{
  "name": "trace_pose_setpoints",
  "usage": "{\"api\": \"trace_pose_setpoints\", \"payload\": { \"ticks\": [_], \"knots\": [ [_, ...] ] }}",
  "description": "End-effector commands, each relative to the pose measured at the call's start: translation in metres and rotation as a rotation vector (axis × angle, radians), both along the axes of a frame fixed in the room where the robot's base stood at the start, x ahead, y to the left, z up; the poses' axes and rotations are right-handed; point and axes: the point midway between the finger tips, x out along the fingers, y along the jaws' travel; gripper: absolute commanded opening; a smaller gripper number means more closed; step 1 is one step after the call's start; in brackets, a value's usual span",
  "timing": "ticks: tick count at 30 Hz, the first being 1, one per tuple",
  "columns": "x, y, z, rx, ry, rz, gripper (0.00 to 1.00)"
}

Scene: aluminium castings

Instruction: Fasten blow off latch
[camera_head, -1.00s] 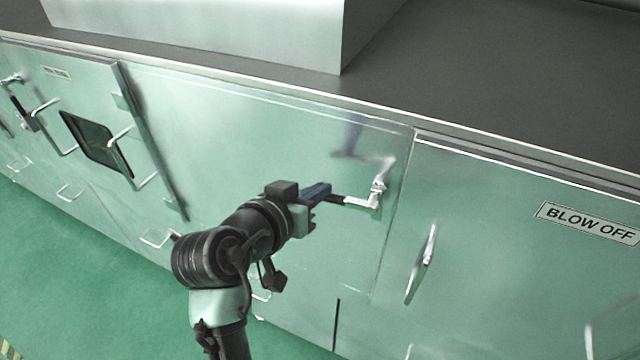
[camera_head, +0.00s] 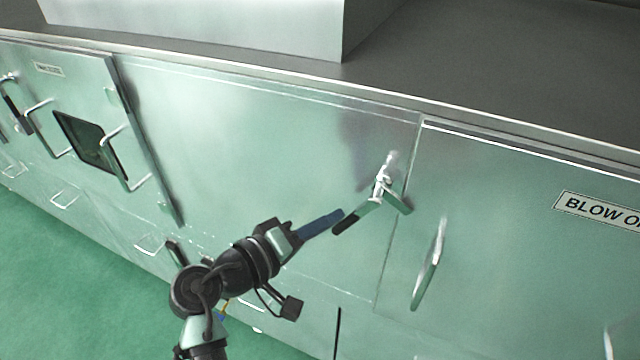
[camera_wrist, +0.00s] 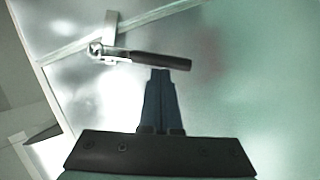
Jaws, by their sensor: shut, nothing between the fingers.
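The latch (camera_head: 378,193) is a metal fitting with a dark-gripped lever, at the right edge of the plain metal panel, beside the seam to the BLOW OFF door (camera_head: 510,260). In the head view its lever slants down to the left, with the dark grip at the lower end. In the wrist view the latch lever (camera_wrist: 160,60) lies across the picture just beyond my fingertips. My gripper (camera_head: 338,214) is shut and empty, its blue fingers close to the dark grip. It also shows in the wrist view (camera_wrist: 160,74). I cannot tell whether the fingertips touch the grip.
A curved metal handle (camera_head: 429,265) stands out from the BLOW OFF door, right of the latch. Another door with a dark window (camera_head: 85,142) and handles is at the left. A dark countertop (camera_head: 480,65) runs above. The green floor (camera_head: 60,270) is open at lower left.

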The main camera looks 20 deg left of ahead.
Motion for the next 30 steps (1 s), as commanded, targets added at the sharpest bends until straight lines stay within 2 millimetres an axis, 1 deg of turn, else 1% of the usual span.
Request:
{"api": "trace_pose_setpoints", "payload": {
  "ticks": [1,3,9,15,21,30],
  "knots": [
    [0.000,-0.004,-0.008,-0.047,0.004,-0.003,0.00],
    [-0.001,-0.008,-0.012,-0.109,0.007,-0.003,0.00],
    [-0.001,-0.019,-0.019,-0.272,0.012,-0.003,0.00],
    [-0.001,-0.028,-0.023,-0.391,0.015,-0.004,0.00],
    [-0.001,-0.033,-0.024,-0.464,0.018,-0.002,0.00],
    [-0.001,-0.035,-0.024,-0.496,0.017,-0.002,0.00]
  ]
}}
